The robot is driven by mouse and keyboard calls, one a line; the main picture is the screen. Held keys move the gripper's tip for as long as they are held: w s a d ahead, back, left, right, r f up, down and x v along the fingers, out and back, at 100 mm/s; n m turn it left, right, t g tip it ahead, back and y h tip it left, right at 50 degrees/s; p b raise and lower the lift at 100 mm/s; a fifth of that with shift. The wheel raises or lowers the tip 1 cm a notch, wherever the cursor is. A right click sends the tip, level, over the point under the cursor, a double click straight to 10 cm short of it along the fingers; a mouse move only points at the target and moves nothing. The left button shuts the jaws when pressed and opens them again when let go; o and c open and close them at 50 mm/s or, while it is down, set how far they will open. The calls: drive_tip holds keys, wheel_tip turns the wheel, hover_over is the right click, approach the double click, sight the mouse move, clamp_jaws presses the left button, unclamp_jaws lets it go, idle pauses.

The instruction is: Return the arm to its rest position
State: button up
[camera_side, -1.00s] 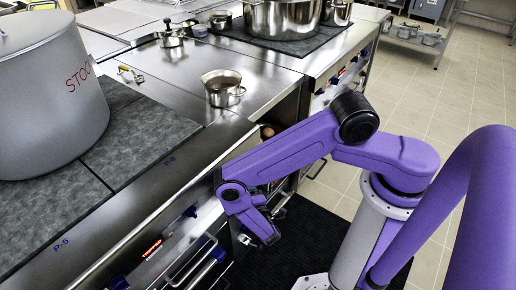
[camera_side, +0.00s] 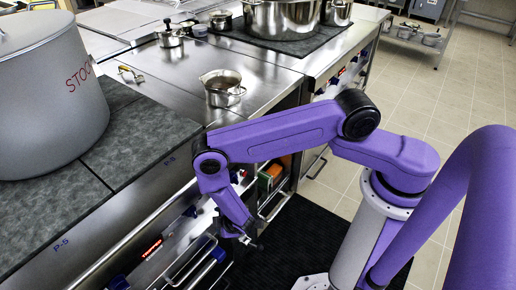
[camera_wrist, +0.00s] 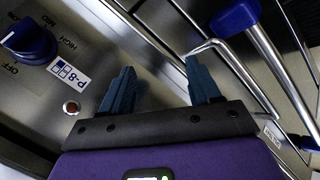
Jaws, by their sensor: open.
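My purple arm reaches across the front of the range in the side view, its elbow raised at about counter height. My gripper (camera_side: 246,240) hangs low in front of the range's front panel, pointing down over the dark floor mat. In the wrist view my gripper (camera_wrist: 162,88) shows two blue-grey fingers spread apart with nothing between them. A metal handle bar (camera_wrist: 225,55) runs just beyond the right finger; I cannot tell whether they touch.
A blue knob (camera_wrist: 28,40) and a blue-ended lever (camera_wrist: 236,18) are close by. A large stockpot (camera_side: 50,95) stands on the left cooktop, a small saucepan (camera_side: 222,92) on the steel counter. A dark mat (camera_side: 305,245) covers the clear floor beside my base.

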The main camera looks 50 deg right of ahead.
drive_tip(key=s+a+r+n+g+y, duration=0.2)
drive_tip(key=s+a+r+g, duration=0.4)
drive_tip(key=a, duration=0.1)
drive_tip(key=s+r+n+g, duration=0.1)
drive_tip(key=s+r, duration=0.1)
drive_tip(key=r, duration=0.6)
drive_tip(key=s+r+g, duration=0.1)
drive_tip(key=s+r, duration=0.2)
drive_tip(key=r, duration=0.6)
drive_tip(key=s+d+r, duration=0.7)
drive_tip(key=d+r, duration=0.1)
drive_tip(key=r, duration=0.1)
drive_tip(key=s+d+r, duration=0.7)
drive_tip(key=d+r, duration=0.2)
drive_tip(key=r, duration=0.1)
drive_tip(key=shift+s+r, duration=0.2)
drive_tip(key=shift+s, duration=0.05)
